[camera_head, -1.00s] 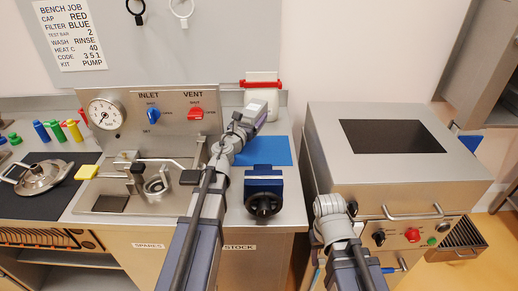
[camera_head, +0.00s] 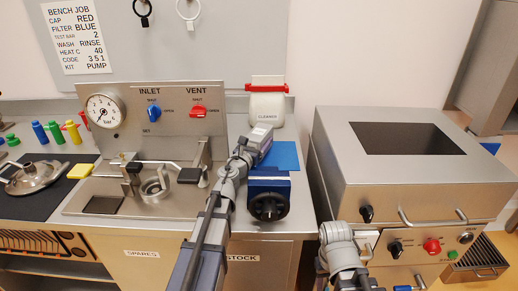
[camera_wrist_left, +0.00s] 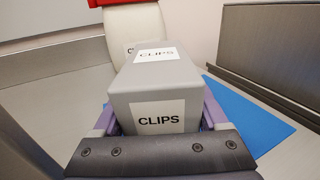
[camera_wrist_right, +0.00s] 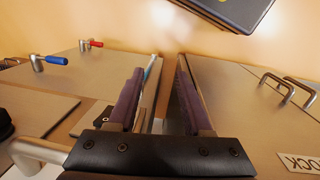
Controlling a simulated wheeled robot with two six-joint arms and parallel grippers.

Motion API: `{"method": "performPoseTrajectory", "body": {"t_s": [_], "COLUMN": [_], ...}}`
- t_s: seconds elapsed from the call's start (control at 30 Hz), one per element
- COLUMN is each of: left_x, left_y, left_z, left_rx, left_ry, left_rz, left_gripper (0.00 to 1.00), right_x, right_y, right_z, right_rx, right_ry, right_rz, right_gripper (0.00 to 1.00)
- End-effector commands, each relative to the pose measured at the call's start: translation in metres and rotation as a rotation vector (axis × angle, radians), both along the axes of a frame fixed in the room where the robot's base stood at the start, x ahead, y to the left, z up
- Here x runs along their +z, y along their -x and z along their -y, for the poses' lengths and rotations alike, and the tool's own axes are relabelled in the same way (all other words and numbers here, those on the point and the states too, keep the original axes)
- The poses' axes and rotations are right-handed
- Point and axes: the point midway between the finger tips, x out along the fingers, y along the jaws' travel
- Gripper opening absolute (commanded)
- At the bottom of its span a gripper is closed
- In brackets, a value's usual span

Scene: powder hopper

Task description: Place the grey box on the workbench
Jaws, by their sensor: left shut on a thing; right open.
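The grey box (camera_wrist_left: 160,85), labelled CLIPS, sits between the fingers of my left gripper (camera_wrist_left: 160,112) in the left wrist view. In the head view my left gripper (camera_head: 252,146) is over the right back part of the workbench (camera_head: 222,182), by the blue mat (camera_head: 287,154). The mat also shows beside and behind the box in the left wrist view (camera_wrist_left: 250,120). I cannot tell whether the box touches the surface. My right gripper (camera_wrist_right: 160,72) is open and empty in the right wrist view, pointing down past the cabinet fronts.
The filter fixture (camera_head: 150,185) lies to the left, and a steel hopper cabinet (camera_head: 410,185) stands to the right.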

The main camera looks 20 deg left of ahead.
Motion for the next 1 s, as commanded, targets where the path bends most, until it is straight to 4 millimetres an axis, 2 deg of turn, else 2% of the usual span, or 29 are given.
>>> {"method": "performPoseTrajectory", "body": {"t_s": [0.03, 0.3, 0.47, 0.5, 0.7, 1.0], "left_x": [-0.0090, -0.0066, -0.0117, -0.0098, -0.0096, -0.0076], "left_y": [0.0000, 0.0000, 0.0000, 0.0000, 0.0000, 0.0000], "left_z": [0.0000, 0.0000, 0.0000, 0.0000, 0.0000, 0.0000], "left_rx": [0.000, 0.000, 0.000, 0.000, 0.000, 0.000], "left_ry": [0.000, 0.000, 0.000, 0.000, 0.000, 0.000], "left_rz": [0.000, 0.000, 0.000, 0.000, 0.000, 0.000], "left_gripper": [0.03, 0.03, 0.03, 0.81, 1.00, 1.00], "right_x": [-0.0091, -0.0066, -0.0117, -0.0098, -0.0097, -0.0075], "right_y": [0.0000, 0.0000, 0.0000, 0.0000, 0.0000, 0.0000], "right_z": [0.0000, 0.0000, 0.0000, 0.0000, 0.0000, 0.0000], "right_rx": [0.000, 0.000, 0.000, 0.000, 0.000, 0.000], "right_ry": [0.000, 0.000, 0.000, 0.000, 0.000, 0.000], "right_rz": [0.000, 0.000, 0.000, 0.000, 0.000, 0.000], "right_gripper": [0.50, 0.50, 0.50, 0.50, 0.50, 0.50]}}
